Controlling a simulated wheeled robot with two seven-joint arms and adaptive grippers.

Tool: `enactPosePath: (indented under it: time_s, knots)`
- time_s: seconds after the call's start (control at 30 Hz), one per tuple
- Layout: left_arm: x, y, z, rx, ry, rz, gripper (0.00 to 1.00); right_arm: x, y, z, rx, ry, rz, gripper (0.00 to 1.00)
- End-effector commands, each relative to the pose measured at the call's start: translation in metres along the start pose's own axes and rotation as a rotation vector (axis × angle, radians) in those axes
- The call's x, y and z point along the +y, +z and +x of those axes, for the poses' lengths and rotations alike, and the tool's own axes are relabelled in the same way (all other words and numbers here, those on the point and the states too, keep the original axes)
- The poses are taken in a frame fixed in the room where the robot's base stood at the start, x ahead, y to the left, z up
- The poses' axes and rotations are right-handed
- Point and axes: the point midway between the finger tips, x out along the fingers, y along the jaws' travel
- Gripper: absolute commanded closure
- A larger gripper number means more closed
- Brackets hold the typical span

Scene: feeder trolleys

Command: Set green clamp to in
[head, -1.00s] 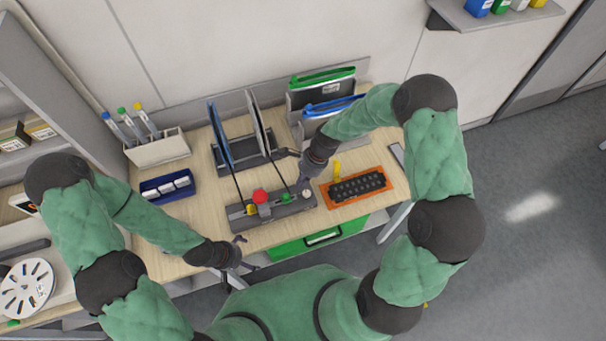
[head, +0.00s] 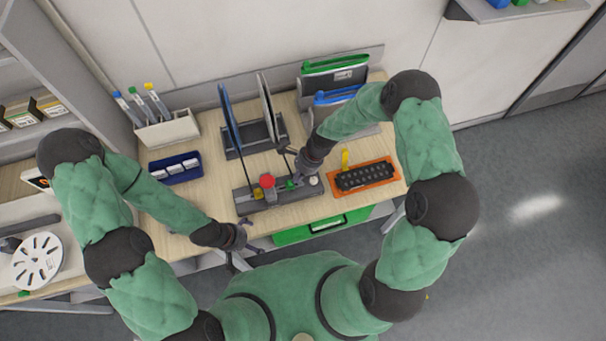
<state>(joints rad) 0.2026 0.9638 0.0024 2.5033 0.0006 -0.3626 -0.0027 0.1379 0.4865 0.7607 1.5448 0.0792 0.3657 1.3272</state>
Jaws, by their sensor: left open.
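A grey fixture (head: 246,206) lies on the wooden bench near its front edge. It carries a yellow part, a red knob (head: 268,181), a small green part (head: 290,184), which looks like the green clamp, and a white knob (head: 314,181). The clamp's position, in or out, is too small to tell. My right gripper (head: 294,168) is just behind and above the green clamp, its fingers spread; contact cannot be made out. My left gripper (head: 252,243) is open and empty, in front of the fixture at the bench's front edge.
An orange tray (head: 335,190) with a black block stands right of the fixture. Behind it is a rack (head: 236,153) with upright panels. A blue box (head: 159,163) and a pen holder (head: 184,127) stand left. Bare bench shows at the left front.

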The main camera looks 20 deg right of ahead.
Motion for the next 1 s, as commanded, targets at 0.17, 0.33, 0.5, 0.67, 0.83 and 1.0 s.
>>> enactPosePath:
  time_s: [0.17,0.33,0.5,0.67,0.83,1.0]
  knots:
    - [0.001,0.000,-0.002,0.000,0.000,0.000,0.00,0.001,0.027,0.011,0.000,0.003,-0.005,1.00]
    - [0.001,0.000,-0.002,0.000,0.000,0.000,0.00,0.001,0.032,0.013,0.000,0.002,0.000,1.00]
    - [0.001,0.000,-0.002,0.000,0.000,0.000,0.00,0.001,0.031,0.013,0.000,0.002,0.000,1.00]
    - [0.001,0.000,-0.003,0.000,0.000,0.000,0.00,0.001,0.031,0.011,0.000,0.002,0.000,1.00]
    - [0.003,0.000,-0.009,0.000,0.000,0.000,0.00,0.000,0.031,0.001,0.000,0.001,-0.001,1.00]
    - [0.008,0.001,-0.023,0.000,0.000,0.000,0.00,-0.002,0.031,-0.020,-0.001,0.002,-0.002,1.00]
